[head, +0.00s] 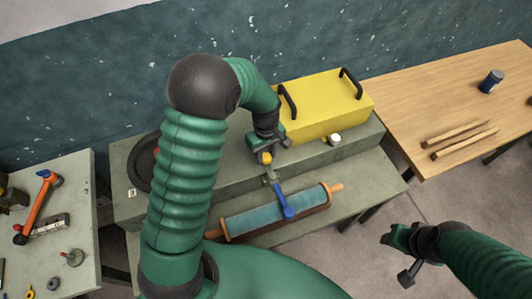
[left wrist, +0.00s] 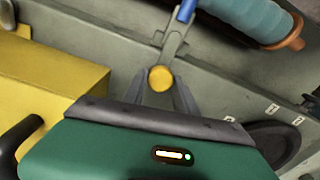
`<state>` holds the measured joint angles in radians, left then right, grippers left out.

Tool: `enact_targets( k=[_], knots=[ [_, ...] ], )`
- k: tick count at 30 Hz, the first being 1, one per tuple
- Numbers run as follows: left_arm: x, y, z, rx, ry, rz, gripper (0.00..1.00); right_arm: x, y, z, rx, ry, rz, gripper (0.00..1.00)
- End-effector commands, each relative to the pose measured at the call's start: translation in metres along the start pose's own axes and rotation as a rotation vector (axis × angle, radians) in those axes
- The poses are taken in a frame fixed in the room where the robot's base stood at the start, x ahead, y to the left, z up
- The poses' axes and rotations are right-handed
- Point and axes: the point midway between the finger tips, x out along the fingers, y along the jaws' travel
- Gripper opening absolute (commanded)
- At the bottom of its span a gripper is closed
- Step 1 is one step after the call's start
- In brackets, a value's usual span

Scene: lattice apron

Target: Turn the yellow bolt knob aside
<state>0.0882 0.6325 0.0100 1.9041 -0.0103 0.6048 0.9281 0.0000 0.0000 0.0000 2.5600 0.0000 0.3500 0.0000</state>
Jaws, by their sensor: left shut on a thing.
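The yellow bolt knob (left wrist: 160,78) is a round cap on a grey metal bar, between the fingertips of my left gripper (left wrist: 161,88) in the left wrist view. My left gripper is shut on it. In the head view the left gripper (head: 265,154) reaches the front edge of the grey-green bench's raised part, and the knob (head: 266,157) shows small there. The bar runs toward a blue lever (head: 284,201), which also shows in the left wrist view (left wrist: 186,10). My right gripper (head: 396,240) hangs over the floor at right, away from the bench; its jaw state is unclear.
A teal roller (head: 255,215) with orange ends lies along the bench front (head: 375,191). A yellow box (head: 325,105) with black handles stands behind the left gripper. A white-capped item (head: 334,139) is near it. A wooden table (head: 405,110) stands right, a tool table (head: 82,215) left.

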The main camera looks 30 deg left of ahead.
Motion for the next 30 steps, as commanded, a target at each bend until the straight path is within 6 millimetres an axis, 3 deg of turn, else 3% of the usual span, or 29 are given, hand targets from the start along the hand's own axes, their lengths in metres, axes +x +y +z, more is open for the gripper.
enact_targets(
  k=[14, 30],
  knots=[
    [-0.002, 0.001, -0.001, 0.090, 0.001, 0.002, 0.00, -0.004, 0.000, -0.001, 0.000, 0.000, 0.000, 0.46],
    [-0.003, 0.003, -0.001, 0.552, 0.003, 0.003, 0.00, -0.021, 0.000, -0.005, 0.000, 0.000, 0.000, 0.46]
  ],
)
